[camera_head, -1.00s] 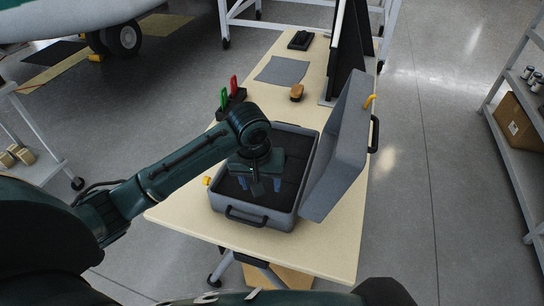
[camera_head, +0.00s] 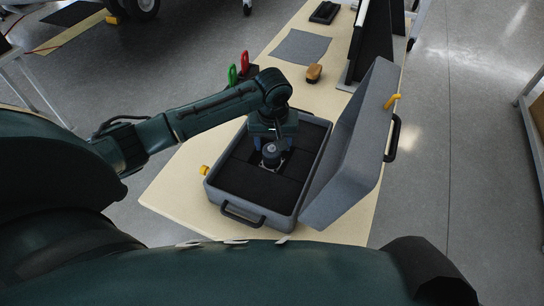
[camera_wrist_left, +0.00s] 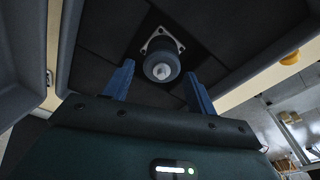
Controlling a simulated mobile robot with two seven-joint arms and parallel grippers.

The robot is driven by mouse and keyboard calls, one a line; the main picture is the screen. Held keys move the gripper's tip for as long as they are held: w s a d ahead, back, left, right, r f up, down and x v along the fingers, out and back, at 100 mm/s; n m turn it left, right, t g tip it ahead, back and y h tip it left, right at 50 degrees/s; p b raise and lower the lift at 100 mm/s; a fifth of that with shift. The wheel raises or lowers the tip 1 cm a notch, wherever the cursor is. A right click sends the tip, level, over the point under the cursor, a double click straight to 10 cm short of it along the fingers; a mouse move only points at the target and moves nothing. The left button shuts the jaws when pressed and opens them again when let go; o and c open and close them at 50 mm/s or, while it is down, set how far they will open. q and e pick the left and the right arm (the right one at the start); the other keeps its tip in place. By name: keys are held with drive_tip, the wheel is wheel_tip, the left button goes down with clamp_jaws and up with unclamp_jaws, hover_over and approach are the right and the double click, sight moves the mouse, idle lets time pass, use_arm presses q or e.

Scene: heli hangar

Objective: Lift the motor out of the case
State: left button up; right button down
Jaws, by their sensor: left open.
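The grey case (camera_head: 225,201) stands open on the table, its lid (camera_head: 352,150) tilted up on the right side. The motor (camera_head: 271,155), a dark cylinder on a light square flange, stands in the dark foam inside the case. It also shows in the left wrist view (camera_wrist_left: 162,62), with its shaft end towards the camera. My left gripper (camera_head: 272,146) is over the case at the motor. Its two blue fingers (camera_wrist_left: 158,84) are open, one on each side of the motor, with gaps showing in the wrist view. My right gripper is out of view.
The wooden table (camera_head: 172,196) carries the case. Behind it are a holder with a green-handled tool (camera_head: 232,75) and a red-handled tool (camera_head: 245,64), a brush (camera_head: 314,73), a grey mat (camera_head: 299,46) and a dark upright panel (camera_head: 371,45). Yellow latches stick out from case and lid.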

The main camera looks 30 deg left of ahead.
sight(272, 149)
use_arm(q)
drive_tip(key=f, duration=0.5)
drive_tip(key=shift+w+a+f, duration=0.1)
drive_tip(key=shift+w+a, duration=0.15)
drive_tip(key=shift+a, duration=0.05)
drive_tip(key=c, duration=1.1)
